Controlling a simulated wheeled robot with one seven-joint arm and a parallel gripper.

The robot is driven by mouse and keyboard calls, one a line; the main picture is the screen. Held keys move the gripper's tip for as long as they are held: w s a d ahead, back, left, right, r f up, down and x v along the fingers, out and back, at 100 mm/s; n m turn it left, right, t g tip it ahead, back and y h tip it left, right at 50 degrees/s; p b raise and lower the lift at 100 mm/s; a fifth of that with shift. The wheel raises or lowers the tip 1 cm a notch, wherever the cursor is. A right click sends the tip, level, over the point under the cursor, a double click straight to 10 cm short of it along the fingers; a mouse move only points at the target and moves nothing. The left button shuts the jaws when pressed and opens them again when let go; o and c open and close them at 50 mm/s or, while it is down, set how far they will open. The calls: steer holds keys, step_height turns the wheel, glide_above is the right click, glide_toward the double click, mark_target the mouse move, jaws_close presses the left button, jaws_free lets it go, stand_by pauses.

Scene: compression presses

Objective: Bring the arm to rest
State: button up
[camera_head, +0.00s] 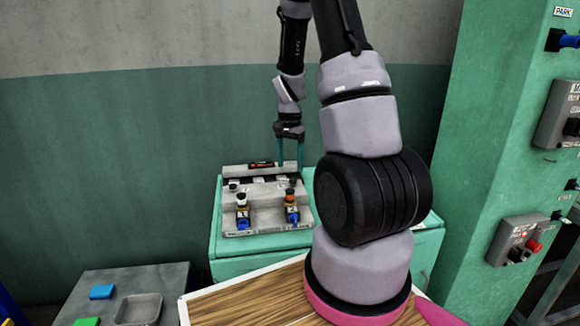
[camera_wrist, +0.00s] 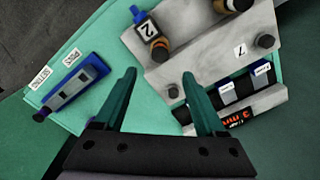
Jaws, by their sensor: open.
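My arm (camera_head: 360,125) rises from the wooden table and bends over toward the back. My gripper (camera_head: 289,160) points down above the back of the grey fixture (camera_head: 262,219) on the green cabinet. In the wrist view my gripper (camera_wrist: 161,82) has its two teal fingers spread apart with nothing between them. The fixture (camera_wrist: 205,60) lies just beyond the fingers there, with a part labelled 2 (camera_wrist: 149,29) on it. Whether a fingertip touches the fixture cannot be told.
A blue device (camera_wrist: 75,88) lies beside the fixture. A grey table (camera_head: 90,285) at lower left holds a blue block (camera_head: 102,291), a green block (camera_head: 87,322) and a tray (camera_head: 140,310). A green panel (camera_head: 490,150) with switches stands at right. The left wall side is open.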

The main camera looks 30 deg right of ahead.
stand_by(0.3)
steer(key=s+a+r+n+t+y, duration=0.1)
steer(key=s+a+r+n+t, duration=0.2)
steer(key=r, duration=0.6)
steer(key=s+a+r, duration=0.3)
steer(key=a+r, duration=0.1)
steer(key=r, duration=0.5)
steer(key=s+a+r+n+t+y, duration=0.1)
steer(key=s+a+r+n+t, duration=0.3)
steer(key=s+r, duration=0.6)
steer(key=s+a, duration=0.2)
steer(key=s, duration=0.1)
steer(key=shift+s+a+r, duration=0.2)
steer(key=shift+s+r, duration=0.15)
steer(key=shift+r, duration=0.05)
